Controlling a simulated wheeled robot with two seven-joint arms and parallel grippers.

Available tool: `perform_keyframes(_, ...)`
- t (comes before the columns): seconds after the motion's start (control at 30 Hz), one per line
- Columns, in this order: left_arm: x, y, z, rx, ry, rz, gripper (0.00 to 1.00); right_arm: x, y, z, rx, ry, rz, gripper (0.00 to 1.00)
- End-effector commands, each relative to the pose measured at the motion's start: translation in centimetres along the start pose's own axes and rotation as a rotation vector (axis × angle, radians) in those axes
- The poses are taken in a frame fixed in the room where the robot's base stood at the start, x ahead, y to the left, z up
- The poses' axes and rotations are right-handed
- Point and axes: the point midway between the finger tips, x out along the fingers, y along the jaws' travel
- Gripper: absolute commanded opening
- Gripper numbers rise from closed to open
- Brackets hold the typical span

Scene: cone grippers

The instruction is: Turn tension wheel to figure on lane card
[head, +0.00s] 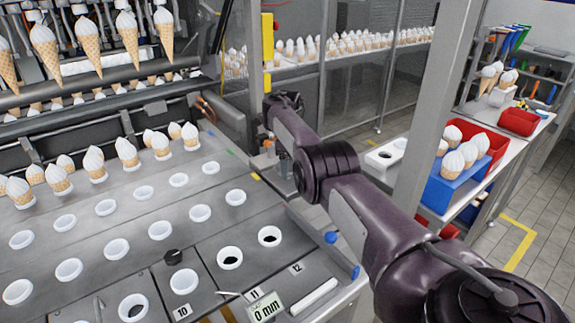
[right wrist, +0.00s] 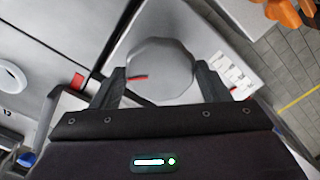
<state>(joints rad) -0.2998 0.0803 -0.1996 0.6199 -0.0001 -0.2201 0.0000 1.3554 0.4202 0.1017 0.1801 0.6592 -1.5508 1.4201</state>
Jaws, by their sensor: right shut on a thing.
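In the right wrist view a round, faceted grey wheel (right wrist: 160,62) with a short red mark on its face sits on a pale grey panel. My right gripper (right wrist: 162,76) has one dark finger on each side of the wheel and is shut on it. The red mark points left in that view. White pieces (right wrist: 231,72) lie just right of the wheel; any figures on them are too small to read. In the head view the right arm's dark links reach up past the machine's right end, and the wheel cannot be made out there. My left gripper is not in view.
The machine's steel deck (head: 120,200) holds rows of white cups and cones, with lane labels 10, 11 and 12 in front. A small display (head: 265,308) reads 0 mm. A grey post (head: 436,110) and a side table with blue (head: 455,185) and red bins stand right.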

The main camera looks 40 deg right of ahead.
Motion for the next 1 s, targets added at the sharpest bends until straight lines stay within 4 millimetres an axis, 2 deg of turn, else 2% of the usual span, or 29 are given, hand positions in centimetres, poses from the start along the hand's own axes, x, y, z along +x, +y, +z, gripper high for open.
perform_keyframes(0.4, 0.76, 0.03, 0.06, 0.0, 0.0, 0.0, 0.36, -0.17, -0.18, -0.04, 0.286, -0.002, -0.007, 0.46)
perform_keyframes(0.7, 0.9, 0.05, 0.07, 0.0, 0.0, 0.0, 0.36, -0.21, -0.17, -0.04, 0.366, -0.003, -0.006, 0.46)
perform_keyframes(1.0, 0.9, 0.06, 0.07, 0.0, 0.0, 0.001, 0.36, -0.23, -0.16, -0.04, 0.375, -0.003, -0.006, 0.46)
